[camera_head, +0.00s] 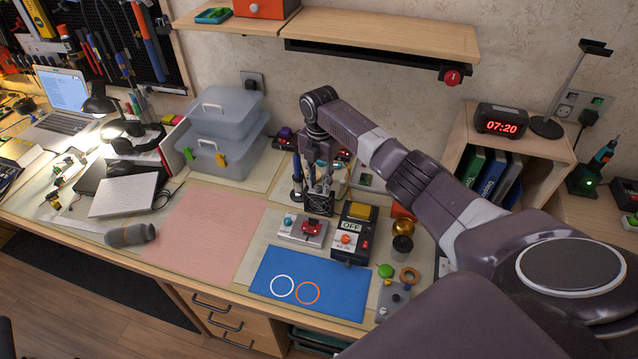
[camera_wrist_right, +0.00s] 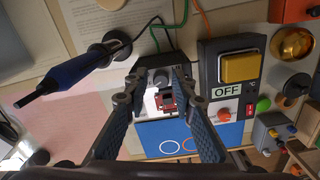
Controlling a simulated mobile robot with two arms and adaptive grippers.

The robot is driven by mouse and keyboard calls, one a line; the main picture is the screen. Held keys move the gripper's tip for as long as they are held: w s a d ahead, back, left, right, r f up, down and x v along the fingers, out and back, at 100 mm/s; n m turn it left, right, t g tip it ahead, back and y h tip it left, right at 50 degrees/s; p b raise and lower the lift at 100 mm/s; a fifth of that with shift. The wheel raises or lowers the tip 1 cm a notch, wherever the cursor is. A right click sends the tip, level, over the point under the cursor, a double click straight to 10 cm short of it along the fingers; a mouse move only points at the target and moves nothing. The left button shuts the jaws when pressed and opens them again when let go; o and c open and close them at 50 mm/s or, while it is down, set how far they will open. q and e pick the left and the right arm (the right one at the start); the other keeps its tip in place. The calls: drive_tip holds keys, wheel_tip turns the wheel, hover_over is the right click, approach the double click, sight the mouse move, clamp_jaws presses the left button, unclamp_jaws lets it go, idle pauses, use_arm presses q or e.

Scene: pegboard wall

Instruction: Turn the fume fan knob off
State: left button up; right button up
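The small black fume fan (camera_head: 319,205) stands on the bench in the head view, its round grille facing the front. My right gripper (camera_head: 318,184) is just above it, pointing down. In the right wrist view, a grey round knob (camera_wrist_right: 160,78) sits on the top of the black fan housing (camera_wrist_right: 168,60). My right gripper (camera_wrist_right: 160,77) is open there, one fingertip on each side of the knob. I cannot tell whether the fingertips touch it, or which way the knob is turned. In the head view my gripper hides the knob. My left gripper is not in view.
A black box with a yellow button and an OFF label (camera_head: 351,225) stands close right of the fan. A small board with a red part (camera_head: 314,228) lies in front. Clear plastic bins (camera_head: 222,160) stand left. The blue mat (camera_head: 335,297) and pink mat (camera_head: 210,235) are largely free.

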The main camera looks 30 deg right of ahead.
sight(319, 187)
drive_tip(key=shift+o, duration=0.7)
drive_tip(key=shift+s+a+f, duration=0.1)
wheel_tip(319, 187, up, 12)
idle(0.4)
